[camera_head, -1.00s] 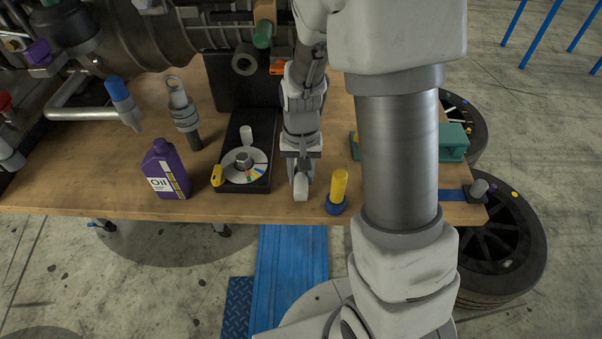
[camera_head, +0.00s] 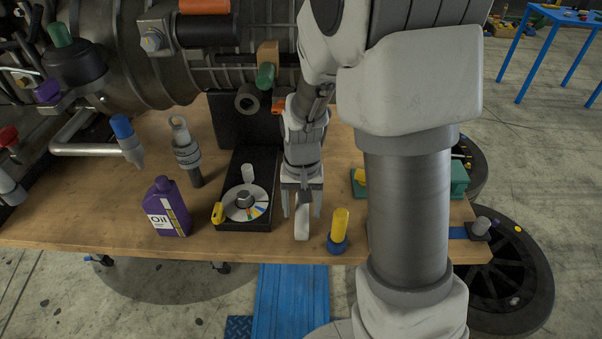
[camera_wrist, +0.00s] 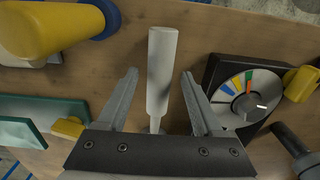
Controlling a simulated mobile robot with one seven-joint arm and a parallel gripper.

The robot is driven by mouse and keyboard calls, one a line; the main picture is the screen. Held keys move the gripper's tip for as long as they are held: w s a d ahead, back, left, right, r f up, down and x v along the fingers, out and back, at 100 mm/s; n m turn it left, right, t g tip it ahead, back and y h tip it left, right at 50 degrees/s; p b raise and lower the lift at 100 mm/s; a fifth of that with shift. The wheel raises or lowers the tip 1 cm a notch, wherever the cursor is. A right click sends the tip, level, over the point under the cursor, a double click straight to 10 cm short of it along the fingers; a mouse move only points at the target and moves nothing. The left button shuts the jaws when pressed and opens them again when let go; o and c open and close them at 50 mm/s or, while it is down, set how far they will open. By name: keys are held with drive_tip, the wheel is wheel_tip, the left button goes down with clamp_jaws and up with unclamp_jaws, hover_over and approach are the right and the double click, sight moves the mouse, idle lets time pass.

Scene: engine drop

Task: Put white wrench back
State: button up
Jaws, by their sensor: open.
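The white wrench (camera_head: 302,224) is near the front edge of the workbench, its pale handle end toward the camera. In the wrist view its handle (camera_wrist: 162,68) runs between the fingers, with a gap on both sides. Its far end is hidden behind the gripper body. My gripper (camera_head: 302,212) is open, with one finger on each side of the wrench; both fingers also show in the wrist view (camera_wrist: 160,76). I cannot tell whether the wrench lies flat on the wood.
A black box with a coloured dial (camera_head: 245,202) stands left of my gripper, and a yellow-handled blue-based tool (camera_head: 339,230) right of it. A purple oil bottle (camera_head: 166,208) is further left. A green holder (camera_head: 459,178) is at right. The engine (camera_head: 160,50) fills the back.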

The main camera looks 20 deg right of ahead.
wheel_tip(320, 180, up, 14)
drive_tip(key=p, duration=0.1)
drive_tip(key=s+r+n+t, duration=0.1)
drive_tip(key=s+r+t, duration=0.1)
drive_tip(key=s+r, duration=0.2)
drive_tip(key=s+r+n+t, duration=0.2)
drive_tip(key=s+r+t, duration=0.1)
drive_tip(key=s, duration=0.7)
drive_tip(key=shift+r+n+t, duration=0.3)
drive_tip(key=shift+r, duration=0.45)
drive_tip(key=shift+s+d, duration=0.1)
idle(0.4)
